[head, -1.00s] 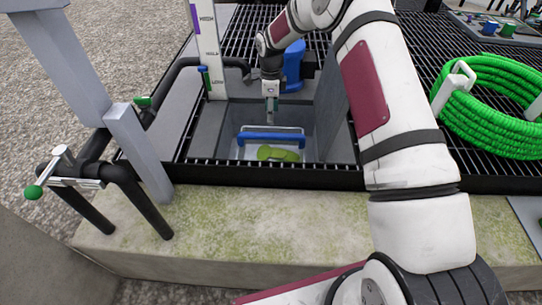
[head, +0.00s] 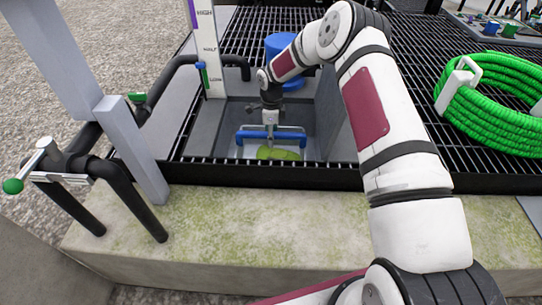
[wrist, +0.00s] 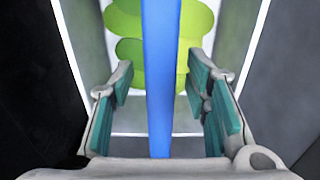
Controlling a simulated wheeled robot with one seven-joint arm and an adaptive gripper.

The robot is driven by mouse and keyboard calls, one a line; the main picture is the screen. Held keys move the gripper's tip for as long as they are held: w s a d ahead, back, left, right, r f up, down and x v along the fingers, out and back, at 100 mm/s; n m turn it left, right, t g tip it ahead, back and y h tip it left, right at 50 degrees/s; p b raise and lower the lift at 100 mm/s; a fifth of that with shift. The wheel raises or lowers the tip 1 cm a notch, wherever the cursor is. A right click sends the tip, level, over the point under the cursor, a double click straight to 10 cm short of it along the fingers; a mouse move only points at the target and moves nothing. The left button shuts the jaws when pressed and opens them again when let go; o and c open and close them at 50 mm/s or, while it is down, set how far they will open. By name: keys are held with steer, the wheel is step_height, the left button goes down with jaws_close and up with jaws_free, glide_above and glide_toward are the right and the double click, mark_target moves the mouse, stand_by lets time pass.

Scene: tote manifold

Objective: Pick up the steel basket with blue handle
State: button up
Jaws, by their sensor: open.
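The steel basket's blue handle (head: 252,135) shows as a bar across the recessed tank in the head view. In the wrist view the blue handle (wrist: 161,75) runs lengthwise between my gripper's two teal-padded fingers. My gripper (head: 270,138) points down at the handle and is open, with a gap on each side of the bar. Light steel basket rails (wrist: 255,40) show at the sides in the wrist view. Green rounded items (head: 278,154) lie in the basket below the handle. Contact between fingers and handle is not visible. Much of the basket is hidden.
Grey tank walls (head: 335,112) stand close around the basket. Black grating (head: 415,75) surrounds the tank. A coiled green hose (head: 490,110) lies on the right, a blue cylinder (head: 285,50) stands behind, and a white level gauge (head: 208,50) and black pipes (head: 135,190) are on the left.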

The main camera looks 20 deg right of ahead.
jaws_close()
steer(key=shift+r, duration=0.15)
step_height(320, 180, up, 10)
steer(key=p, duration=0.3)
steer(key=shift+p, duration=0.3)
stand_by(0.3)
step_height(320, 180, up, 16)
steer(key=p, duration=0.8)
stand_by(0.4)
